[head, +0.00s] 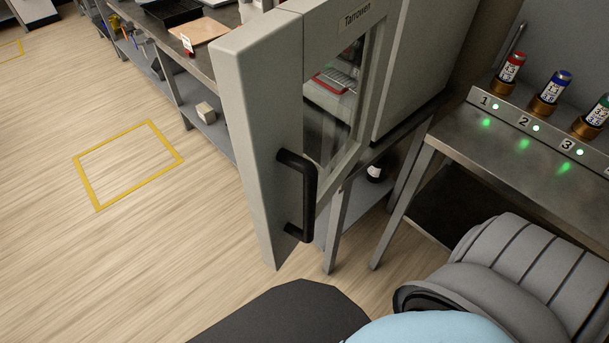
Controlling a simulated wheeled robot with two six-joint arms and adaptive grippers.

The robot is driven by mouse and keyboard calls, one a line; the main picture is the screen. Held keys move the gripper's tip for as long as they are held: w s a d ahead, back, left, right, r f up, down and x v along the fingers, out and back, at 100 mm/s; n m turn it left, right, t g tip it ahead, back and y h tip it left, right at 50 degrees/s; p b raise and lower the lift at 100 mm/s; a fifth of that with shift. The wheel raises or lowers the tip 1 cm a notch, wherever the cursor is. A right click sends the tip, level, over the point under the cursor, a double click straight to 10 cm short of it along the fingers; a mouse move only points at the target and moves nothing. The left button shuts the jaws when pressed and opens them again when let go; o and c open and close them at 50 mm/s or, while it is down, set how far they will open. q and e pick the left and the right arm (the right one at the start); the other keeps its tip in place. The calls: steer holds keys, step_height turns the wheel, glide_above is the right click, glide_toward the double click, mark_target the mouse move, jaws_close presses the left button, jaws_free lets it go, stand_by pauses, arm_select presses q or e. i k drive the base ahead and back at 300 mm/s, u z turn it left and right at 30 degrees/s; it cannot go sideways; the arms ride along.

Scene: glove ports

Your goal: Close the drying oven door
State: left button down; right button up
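The drying oven door (262,130) stands open in the head view, swung out toward me. It is a thick pale grey slab with a glass window (328,137) and a label at its top. A black bar handle (309,196) is fixed on the door's near side, low down, with nothing touching it. The grey oven body (422,65) stands behind the door to the right. The door hides much of the oven's front. Neither of my grippers shows in this view.
A steel bench (540,150) at the right carries a numbered rack with several coloured-cap vials (511,68) and green lights. A long shelf bench runs along the upper left. The wooden floor (120,250) left of the door is clear, with a yellow outlined rectangle (86,181).

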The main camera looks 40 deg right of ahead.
mark_target(261, 67)
steer(key=k, duration=0.95)
steer(key=z, duration=0.8)
steer(key=i, duration=0.5)
